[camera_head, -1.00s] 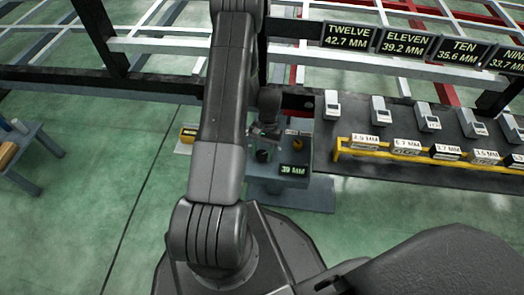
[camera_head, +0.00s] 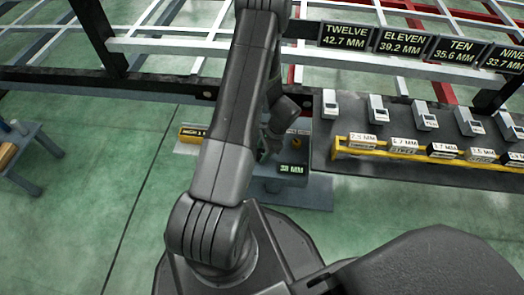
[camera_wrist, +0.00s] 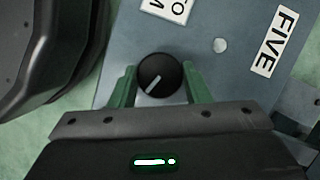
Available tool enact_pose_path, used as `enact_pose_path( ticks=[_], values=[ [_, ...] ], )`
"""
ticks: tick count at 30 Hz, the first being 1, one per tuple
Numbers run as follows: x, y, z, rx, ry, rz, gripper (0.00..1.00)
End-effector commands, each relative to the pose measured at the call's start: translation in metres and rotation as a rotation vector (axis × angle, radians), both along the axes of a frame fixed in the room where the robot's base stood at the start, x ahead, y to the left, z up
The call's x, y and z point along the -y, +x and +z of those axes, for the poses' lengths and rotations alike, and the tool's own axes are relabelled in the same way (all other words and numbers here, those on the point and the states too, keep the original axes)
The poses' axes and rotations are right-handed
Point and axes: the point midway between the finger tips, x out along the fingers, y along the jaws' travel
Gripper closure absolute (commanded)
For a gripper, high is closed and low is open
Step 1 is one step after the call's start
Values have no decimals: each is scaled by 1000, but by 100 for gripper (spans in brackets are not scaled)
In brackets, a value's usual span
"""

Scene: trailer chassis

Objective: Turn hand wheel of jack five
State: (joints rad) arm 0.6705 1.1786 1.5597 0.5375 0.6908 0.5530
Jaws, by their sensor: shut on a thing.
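The hand wheel of jack five (camera_wrist: 158,72) is a round black knob with a white pointer line, in the middle of the wrist view. It sits on the jack's grey top (camera_wrist: 240,28), beside a white label reading FIVE (camera_wrist: 273,41). My gripper (camera_wrist: 161,82) has its two green fingers on either side of the knob, shut on it. In the head view the jack's display (camera_head: 291,170) reads 38 MM. There my forearm hides much of the jack, and the knob cannot be made out.
A dark bench (camera_head: 330,172) to the right carries several grey devices and a yellow rack (camera_head: 340,150) with labelled blocks. A yellow-edged box (camera_head: 190,136) lies left of the jack. The chassis beam (camera_head: 150,84) runs behind.

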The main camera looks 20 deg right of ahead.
Motion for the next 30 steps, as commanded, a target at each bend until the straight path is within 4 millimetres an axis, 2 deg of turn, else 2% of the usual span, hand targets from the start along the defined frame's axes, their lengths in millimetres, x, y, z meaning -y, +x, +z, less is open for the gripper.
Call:
enact_pose_path(
  ticks=[6,15,30],
  values=[
    [1,-1,0,2,-3,-184,80],
    [1,-1,0,2,-3,-356,80],
    [0,-2,0,2,-2,-433,80]
  ],
)
